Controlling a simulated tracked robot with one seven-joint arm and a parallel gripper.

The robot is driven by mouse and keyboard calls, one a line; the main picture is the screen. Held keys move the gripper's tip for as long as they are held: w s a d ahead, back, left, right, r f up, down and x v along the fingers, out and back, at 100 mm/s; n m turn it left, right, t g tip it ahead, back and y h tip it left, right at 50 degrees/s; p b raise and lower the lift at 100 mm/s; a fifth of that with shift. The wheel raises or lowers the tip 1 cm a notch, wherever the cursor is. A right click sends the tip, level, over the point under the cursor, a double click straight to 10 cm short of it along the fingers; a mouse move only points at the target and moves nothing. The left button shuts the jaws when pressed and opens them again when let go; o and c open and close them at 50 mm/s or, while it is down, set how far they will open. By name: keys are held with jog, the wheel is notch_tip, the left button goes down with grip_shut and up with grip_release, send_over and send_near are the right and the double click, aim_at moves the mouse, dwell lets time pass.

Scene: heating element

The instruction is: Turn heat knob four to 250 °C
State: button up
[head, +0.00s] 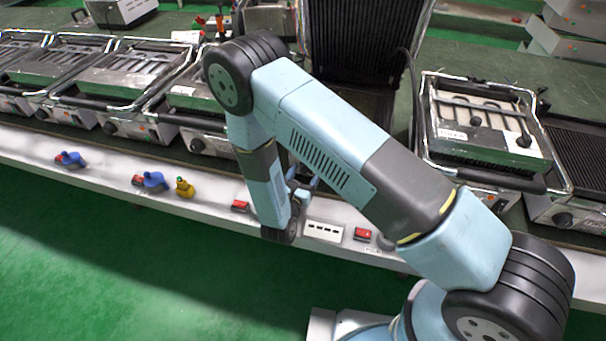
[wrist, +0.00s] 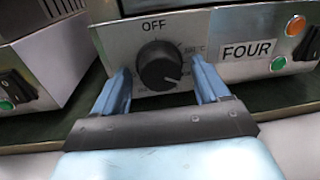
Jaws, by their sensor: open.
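Heat knob four (wrist: 159,67) is a round black dial on a metal front panel, beside a label reading FOUR (wrist: 247,51). OFF is printed above it, and small scale marks around it are too blurred to read. A pale mark on the knob's face points to the lower right. My gripper (wrist: 160,80) is open, with one blue finger on each side of the knob. I cannot tell whether either finger touches it. In the head view my arm hides the knob.
An orange light (wrist: 295,26) and a green light (wrist: 278,63) sit right of the label. Another panel with a black switch (wrist: 17,87) is at left. Several grills line the bench; red switches (head: 362,234) and blue valves (head: 154,181) sit along its front ledge.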

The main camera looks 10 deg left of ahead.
jog(key=c, duration=1)
jog(key=shift+a, duration=0.15)
jog(key=shift+c, duration=0.2)
